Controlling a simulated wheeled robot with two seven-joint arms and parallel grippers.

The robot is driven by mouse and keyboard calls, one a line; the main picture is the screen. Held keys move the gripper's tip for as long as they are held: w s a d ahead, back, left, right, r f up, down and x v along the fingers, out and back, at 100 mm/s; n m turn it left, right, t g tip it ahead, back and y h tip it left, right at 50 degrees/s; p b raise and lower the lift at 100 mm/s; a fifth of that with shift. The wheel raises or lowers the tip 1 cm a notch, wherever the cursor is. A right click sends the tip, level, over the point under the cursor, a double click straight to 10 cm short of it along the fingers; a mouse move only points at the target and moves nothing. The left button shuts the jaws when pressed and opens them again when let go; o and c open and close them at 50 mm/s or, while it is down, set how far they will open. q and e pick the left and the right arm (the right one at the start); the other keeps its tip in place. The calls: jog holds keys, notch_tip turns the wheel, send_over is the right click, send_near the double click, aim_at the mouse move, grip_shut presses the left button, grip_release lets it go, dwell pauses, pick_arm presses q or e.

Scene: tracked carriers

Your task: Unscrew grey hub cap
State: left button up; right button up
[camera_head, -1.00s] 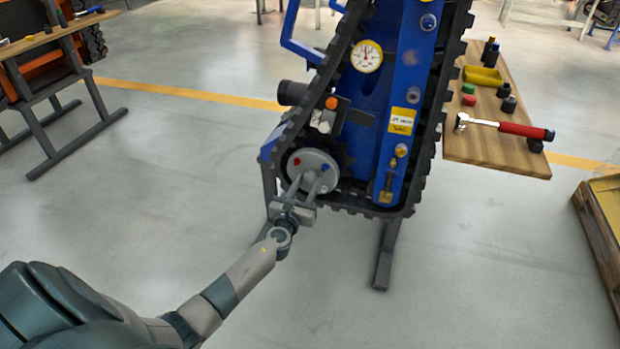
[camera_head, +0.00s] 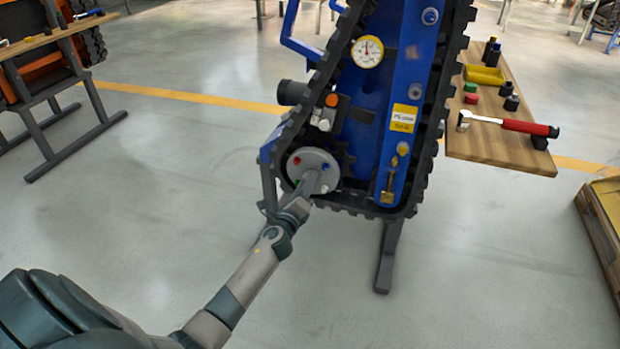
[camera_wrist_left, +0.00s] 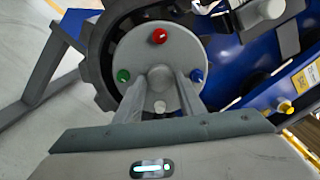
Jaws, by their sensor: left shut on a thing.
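The grey hub cap (camera_wrist_left: 160,76) is a small round grey boss at the middle of a round grey wheel plate (camera_head: 304,157). The plate carries a red, a blue, a green and a white knob around it. My left gripper (camera_head: 312,182) reaches in from below. In the left wrist view its two fingers (camera_wrist_left: 160,88) lie either side of the hub cap, shut on it. In the head view the fingers and wrist hide most of the cap. My right gripper is in neither view.
The wheel sits at the lower end of a blue tracked carrier (camera_head: 386,120) on dark legs. A wooden bench (camera_head: 490,147) at right holds a red-handled hammer-like tool (camera_head: 515,125), a yellow tray (camera_head: 484,75) and small parts. The floor in front is clear.

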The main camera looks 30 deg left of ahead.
pick_arm(q)
jog(key=n, duration=0.8)
jog(key=shift+n, duration=0.4)
jog(key=shift+r+p, duration=0.1)
jog(key=shift+p, duration=0.25)
jog(key=shift+n, duration=0.6)
jog(key=shift+s+n+p, duration=0.2)
jog(key=shift+n+p, duration=0.25)
jog(key=shift+n, duration=0.65)
jog(key=shift+s+d, duration=0.15)
jog(key=shift+s, duration=0.15)
